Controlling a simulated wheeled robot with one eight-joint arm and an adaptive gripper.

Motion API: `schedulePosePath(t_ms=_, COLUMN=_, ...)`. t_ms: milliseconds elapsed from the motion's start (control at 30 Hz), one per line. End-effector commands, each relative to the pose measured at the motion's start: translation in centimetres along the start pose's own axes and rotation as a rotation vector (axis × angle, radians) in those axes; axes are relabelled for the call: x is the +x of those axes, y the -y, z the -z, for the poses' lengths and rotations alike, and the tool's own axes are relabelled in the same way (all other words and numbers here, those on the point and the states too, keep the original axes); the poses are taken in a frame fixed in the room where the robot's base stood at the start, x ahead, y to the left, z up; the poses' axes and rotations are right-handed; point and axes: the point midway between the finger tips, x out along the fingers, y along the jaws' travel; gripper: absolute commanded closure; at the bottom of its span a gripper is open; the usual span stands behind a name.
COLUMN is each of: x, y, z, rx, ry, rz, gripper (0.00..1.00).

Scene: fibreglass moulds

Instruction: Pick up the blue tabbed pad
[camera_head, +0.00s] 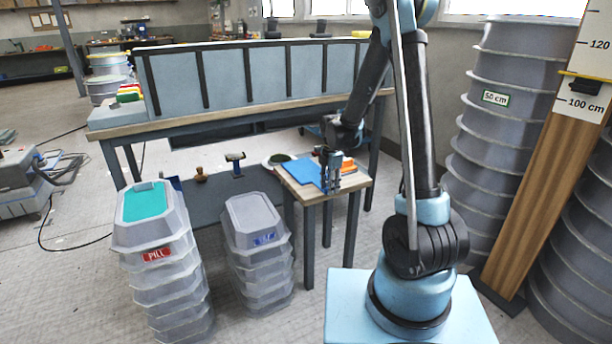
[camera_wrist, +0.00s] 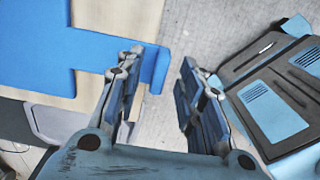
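The blue tabbed pad (camera_head: 300,170) lies flat on a small wooden-topped table (camera_head: 352,181) in the head view. In the wrist view the pad (camera_wrist: 50,45) fills the upper left, and its tab reaches right, past the table edge, over the grey floor. My gripper (camera_head: 331,187) is at the pad's right side. In the wrist view my gripper (camera_wrist: 162,62) is open, with a clear gap between its fingers. The left finger overlaps part of the tab, and the tab's end shows in the gap. I cannot tell the height between finger and tab.
An orange item (camera_head: 348,167) lies behind my gripper on the small table. Stacked grey bins (camera_head: 256,225) stand to the left. A long bench (camera_head: 190,118) with a ribbed panel stands behind.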

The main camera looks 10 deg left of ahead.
Motion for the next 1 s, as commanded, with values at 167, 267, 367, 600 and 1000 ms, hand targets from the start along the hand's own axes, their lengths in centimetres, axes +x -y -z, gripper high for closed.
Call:
schedulePosePath(t_ms=167, x=0.3, y=0.0, z=0.0, rx=0.000, ry=0.000, rz=0.000, gripper=0.65)
schedulePosePath(t_ms=267, x=0.3, y=0.0, z=0.0, rx=0.000, ry=0.000, rz=0.000, gripper=0.65)
schedulePosePath(t_ms=367, x=0.3, y=0.0, z=0.0, rx=0.000, ry=0.000, rz=0.000, gripper=0.81)
schedulePosePath(t_ms=600, x=0.3, y=0.0, z=0.0, rx=0.000, ry=0.000, rz=0.000, gripper=1.00)
schedulePosePath(t_ms=1000, x=-0.8, y=0.0, z=0.0, rx=0.000, ry=0.000, rz=0.000, gripper=1.00)
